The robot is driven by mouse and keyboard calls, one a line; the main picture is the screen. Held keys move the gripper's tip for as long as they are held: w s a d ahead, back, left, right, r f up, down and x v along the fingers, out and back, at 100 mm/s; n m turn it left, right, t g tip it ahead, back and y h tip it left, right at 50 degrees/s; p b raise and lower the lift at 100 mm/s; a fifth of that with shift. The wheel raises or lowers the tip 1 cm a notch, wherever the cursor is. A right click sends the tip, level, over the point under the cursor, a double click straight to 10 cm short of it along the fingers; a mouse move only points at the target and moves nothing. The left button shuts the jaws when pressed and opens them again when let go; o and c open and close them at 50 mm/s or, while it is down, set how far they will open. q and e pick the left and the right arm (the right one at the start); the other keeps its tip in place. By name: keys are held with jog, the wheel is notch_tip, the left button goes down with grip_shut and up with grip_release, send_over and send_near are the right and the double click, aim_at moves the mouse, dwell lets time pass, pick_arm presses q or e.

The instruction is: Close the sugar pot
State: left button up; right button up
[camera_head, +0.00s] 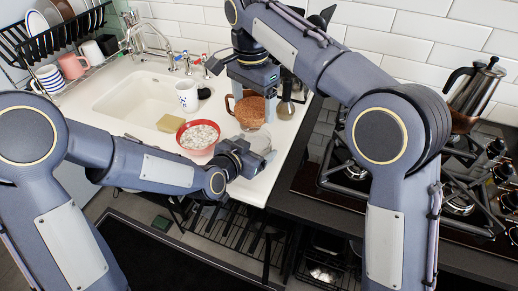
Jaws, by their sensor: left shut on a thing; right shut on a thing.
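The sugar pot (249,113) is a brown vessel with a loop handle on its left and a grainy brown top. It stands near the right end of the white sink counter. My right gripper (259,88) reaches down to its far rim and is shut on it, though the fingers are partly hidden. My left gripper (255,157) is low, in front of the pot, and shut on a clear, glassy piece (260,141) that looks like the lid. The piece is just in front of the pot. Whether they touch is hard to tell.
A red bowl (181,134) with pale contents, a yellow sponge (167,123) and a white mug (187,95) are left of the pot. A gas hob (459,199) with a moka pot (476,88) is at the right.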

aim_at(254, 129)
pick_arm(q)
jog(key=shift+c, duration=1.4)
pick_arm(e)
jog(key=shift+f, duration=2.6)
jog(key=shift+f, duration=0.9)
jog(key=shift+f, duration=0.6)
jog(key=o, duration=1)
